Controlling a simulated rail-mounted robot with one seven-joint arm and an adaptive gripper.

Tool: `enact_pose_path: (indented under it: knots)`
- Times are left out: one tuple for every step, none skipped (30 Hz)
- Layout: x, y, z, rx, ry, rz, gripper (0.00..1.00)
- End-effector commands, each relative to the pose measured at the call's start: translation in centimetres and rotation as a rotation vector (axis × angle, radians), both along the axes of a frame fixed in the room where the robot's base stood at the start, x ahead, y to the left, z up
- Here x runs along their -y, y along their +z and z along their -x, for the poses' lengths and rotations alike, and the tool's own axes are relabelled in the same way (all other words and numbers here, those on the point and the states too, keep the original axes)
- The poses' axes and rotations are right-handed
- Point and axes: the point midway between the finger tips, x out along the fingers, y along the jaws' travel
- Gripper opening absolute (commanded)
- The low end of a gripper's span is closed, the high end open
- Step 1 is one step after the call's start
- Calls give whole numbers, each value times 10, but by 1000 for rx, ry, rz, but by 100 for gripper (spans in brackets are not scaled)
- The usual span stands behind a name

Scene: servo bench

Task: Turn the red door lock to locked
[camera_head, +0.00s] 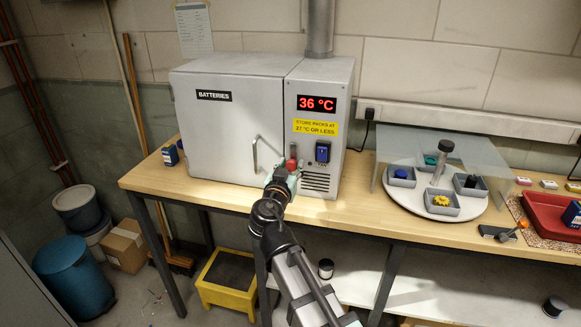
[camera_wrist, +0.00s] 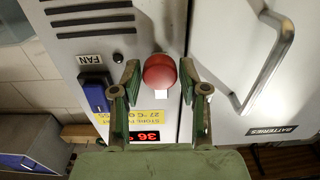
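The red door lock (camera_wrist: 160,71) is a round red knob with a small white mark, on the front of the grey BATTERIES cabinet (camera_head: 225,125) by the door's edge. In the head view the red lock (camera_head: 291,163) shows just above my gripper (camera_head: 284,176). In the wrist view, which is upside down, my gripper (camera_wrist: 160,80) is open with one green finger on each side of the knob. Narrow gaps seem to show between fingers and knob; I cannot tell whether they touch. The door (camera_head: 232,148) appears shut.
The door handle (camera_head: 256,152) stands out close beside the lock. A blue FAN switch (camera_head: 322,152) is on the right panel, below a display (camera_head: 316,104) reading 36 °C. A turntable (camera_head: 420,206) with small bins stands on the bench to the right.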

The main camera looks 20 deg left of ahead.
Motion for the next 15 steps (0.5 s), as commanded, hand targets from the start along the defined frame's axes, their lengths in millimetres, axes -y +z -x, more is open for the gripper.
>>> enact_pose_path:
  knots:
    - [0, 0, 0, 0, 0, 0, 16]
    - [0, 0, 0, 0, 0, 0, 6]
    - [0, 0, 0, 0, 0, 0, 0]
    - [0, 0, 0, 0, 0, 0, 0]
    - [0, 0, 0, 0, 0, 0, 0]
    - [0, 0, 0, 0, 0, 0, 0]
    - [0, 0, 0, 0, 0, 1, 0]
    - [0, 0, 0, 0, 0, 1, 0]
    - [0, 0, 0, 0, 0, 4, 0]
    - [0, 0, 0, 0, 0, 6, 0]
    - [0, 0, 0, 1, 0, 10, 0]
    - [0, 0, 0, 1, 0, 16, 0]
    - [0, -1, 0, 2, 0, 22, 0]
    - [0, -1, 0, 2, 0, 30, 0]
    - [0, -1, 0, 3, 0, 42, 0]
